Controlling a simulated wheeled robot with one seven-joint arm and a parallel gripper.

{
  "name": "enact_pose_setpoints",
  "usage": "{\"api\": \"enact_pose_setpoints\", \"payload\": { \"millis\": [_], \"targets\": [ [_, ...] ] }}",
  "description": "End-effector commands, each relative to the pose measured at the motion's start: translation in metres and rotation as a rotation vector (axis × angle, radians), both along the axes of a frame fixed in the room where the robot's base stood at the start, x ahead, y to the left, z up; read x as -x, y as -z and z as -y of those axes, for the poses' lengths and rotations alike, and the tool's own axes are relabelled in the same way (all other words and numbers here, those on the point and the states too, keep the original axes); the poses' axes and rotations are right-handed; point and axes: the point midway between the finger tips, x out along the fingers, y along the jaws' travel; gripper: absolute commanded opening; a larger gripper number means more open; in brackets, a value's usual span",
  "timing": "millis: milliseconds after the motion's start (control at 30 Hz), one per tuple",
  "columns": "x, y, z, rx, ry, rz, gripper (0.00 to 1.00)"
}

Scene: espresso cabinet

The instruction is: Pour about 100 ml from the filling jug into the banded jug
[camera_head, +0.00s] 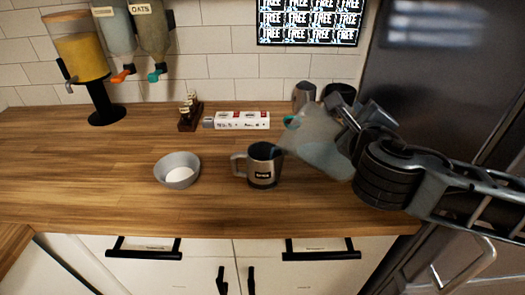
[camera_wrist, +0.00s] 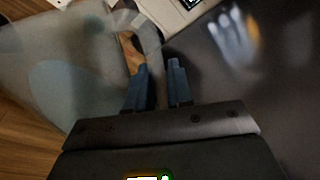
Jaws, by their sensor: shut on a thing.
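The filling jug (camera_head: 322,150) is a translucent jug with pale bluish liquid in it. It is held tilted, its spout to the left and just above the right side of the banded jug's rim. The banded jug (camera_head: 263,172) is a metal jug with a dark label band and a handle on its left, upright on the counter. My gripper (camera_head: 350,128) is shut on the filling jug's handle. In the wrist view, my fingers (camera_wrist: 157,85) close around the handle, with the jug body (camera_wrist: 65,75) at left. I cannot make out a stream or the level inside the banded jug.
A grey bowl (camera_head: 177,170) with white contents stands left of the banded jug. Behind are a small bottle rack (camera_head: 189,112), a white box (camera_head: 240,120) and a metal cup (camera_head: 304,94). Dispensers (camera_head: 80,58) stand back left. A dark fridge (camera_head: 450,90) borders the right. The front-left counter is clear.

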Motion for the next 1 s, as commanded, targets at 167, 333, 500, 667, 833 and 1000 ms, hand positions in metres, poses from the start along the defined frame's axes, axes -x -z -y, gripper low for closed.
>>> {"api": "enact_pose_setpoints", "payload": {
  "millis": [167, 333, 500, 667, 833, 1000],
  "targets": [
    [-0.0011, -0.001, 0.0002, 0.003, 0.0, 0.0, 0.0],
    [-0.0019, -0.0014, 0.0005, 0.006, 0.0, -0.001, 0.0],
    [-0.0029, -0.0019, 0.0008, 0.01, 0.001, -0.002, 0.0],
    [-0.004, -0.0025, 0.001, 0.014, 0.001, -0.004, 0.0],
    [-0.0052, -0.0032, 0.0013, 0.018, 0.001, -0.005, 0.0],
    [-0.0063, -0.0039, 0.0017, 0.023, 0.001, -0.006, 0.0]
  ]
}}
